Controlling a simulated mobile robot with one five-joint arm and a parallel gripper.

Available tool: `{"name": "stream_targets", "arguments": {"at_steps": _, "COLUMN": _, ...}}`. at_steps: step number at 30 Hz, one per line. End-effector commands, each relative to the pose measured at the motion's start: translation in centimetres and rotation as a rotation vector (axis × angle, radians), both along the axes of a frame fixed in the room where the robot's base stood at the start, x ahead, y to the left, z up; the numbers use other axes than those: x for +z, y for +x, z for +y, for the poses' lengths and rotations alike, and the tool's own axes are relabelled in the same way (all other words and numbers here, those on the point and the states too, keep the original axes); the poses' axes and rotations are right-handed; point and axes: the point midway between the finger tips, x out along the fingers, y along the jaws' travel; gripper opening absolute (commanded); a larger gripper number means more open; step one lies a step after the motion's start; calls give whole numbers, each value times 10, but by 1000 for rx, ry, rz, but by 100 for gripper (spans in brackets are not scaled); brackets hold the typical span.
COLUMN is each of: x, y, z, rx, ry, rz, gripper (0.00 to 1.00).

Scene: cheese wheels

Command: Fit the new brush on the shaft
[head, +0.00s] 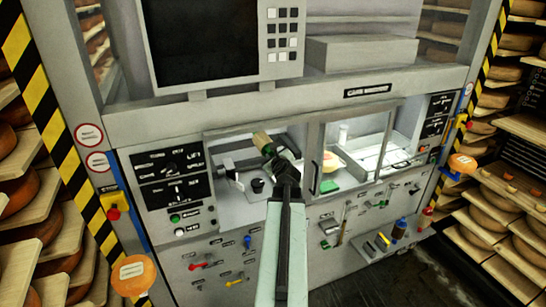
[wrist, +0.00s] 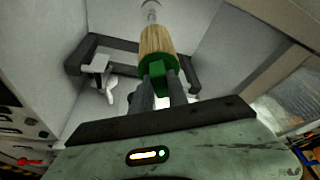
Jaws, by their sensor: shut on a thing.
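The brush, a tan cylinder with a green collar, is in my gripper's jaws in the wrist view (wrist: 157,45). It also shows in the head view (head: 261,139), tilted in the open left bay of the machine. My gripper (wrist: 160,85) is shut on the green part at its near end; its dark fingers show in the head view (head: 277,160). A pale metal shaft (wrist: 150,12) lines up with the brush's far end in the wrist view. I cannot tell whether the brush sits on it or only stands in front of it. The shaft is not clear in the head view.
A dark bracket (wrist: 78,60) with a white fitting is left of the brush in the bay. A black cup (head: 257,186) stands on the bay floor. A framed glass door (head: 340,150) borders the bay's right side. Several tools hang on the lower front panel (head: 345,222).

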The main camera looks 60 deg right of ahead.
Motion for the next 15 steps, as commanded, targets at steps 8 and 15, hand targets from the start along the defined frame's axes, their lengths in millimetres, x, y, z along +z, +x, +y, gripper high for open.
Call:
{"name": "stream_targets", "arguments": {"at_steps": 8, "x": 0, "y": 25, "z": -20, "rx": 0, "ry": -1, "rz": -1, "gripper": 0}}
{"name": "stream_targets", "arguments": {"at_steps": 15, "x": 0, "y": 38, "z": -30, "rx": -1, "ry": -1, "rz": 0, "gripper": 0}}
